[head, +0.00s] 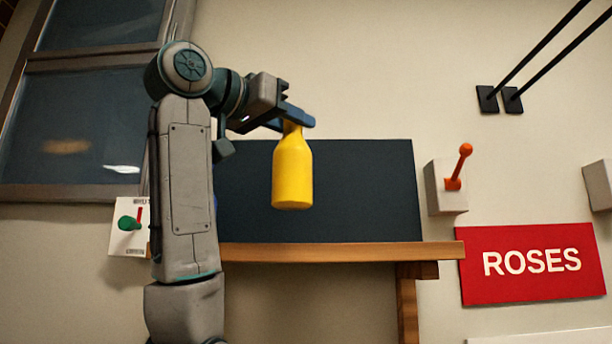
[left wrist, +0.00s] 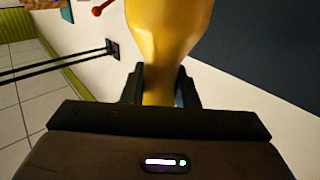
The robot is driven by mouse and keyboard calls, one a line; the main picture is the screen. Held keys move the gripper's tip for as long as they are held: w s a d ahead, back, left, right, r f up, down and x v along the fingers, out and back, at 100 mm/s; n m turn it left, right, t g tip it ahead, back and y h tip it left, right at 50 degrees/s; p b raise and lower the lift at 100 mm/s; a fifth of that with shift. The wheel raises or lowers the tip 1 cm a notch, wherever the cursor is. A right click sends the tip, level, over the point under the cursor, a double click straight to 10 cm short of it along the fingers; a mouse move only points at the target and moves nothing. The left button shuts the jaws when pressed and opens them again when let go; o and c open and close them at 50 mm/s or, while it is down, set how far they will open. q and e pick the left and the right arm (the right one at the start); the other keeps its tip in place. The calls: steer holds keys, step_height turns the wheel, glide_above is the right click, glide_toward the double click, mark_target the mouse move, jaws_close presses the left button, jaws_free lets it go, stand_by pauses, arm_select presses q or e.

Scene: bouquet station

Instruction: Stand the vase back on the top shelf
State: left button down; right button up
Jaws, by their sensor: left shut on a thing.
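The yellow vase (head: 292,172) hangs upright from my left gripper (head: 294,121), which is shut on its neck. In the head view the vase's base is above the wooden shelf (head: 340,252), with a gap between them, in front of the dark back panel (head: 365,190). In the left wrist view the vase (left wrist: 168,40) fills the space between the fingers (left wrist: 160,88). My left arm covers the shelf's left end. My right gripper is not in view.
An orange lever on a grey box (head: 449,198) and a red ROSES sign (head: 531,263) are on the wall right of the shelf. A green knob on a white plate (head: 130,225) is at left. The visible shelf top looks clear.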

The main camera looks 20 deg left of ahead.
arm_select(q)
steer(key=w+f+p, duration=0.2)
steer(key=w+p, duration=0.2)
steer(key=w, duration=0.2)
steer(key=w+a+f+p, duration=0.1)
steer(key=w+f+p, duration=0.1)
steer(key=w+p, duration=0.2)
steer(key=shift+w+a+f, duration=0.3)
steer(key=shift+w, duration=0.6)
steer(key=shift+f, duration=0.1)
steer(key=c, duration=1.2)
jaws_free()
steer(key=shift+o, duration=0.3)
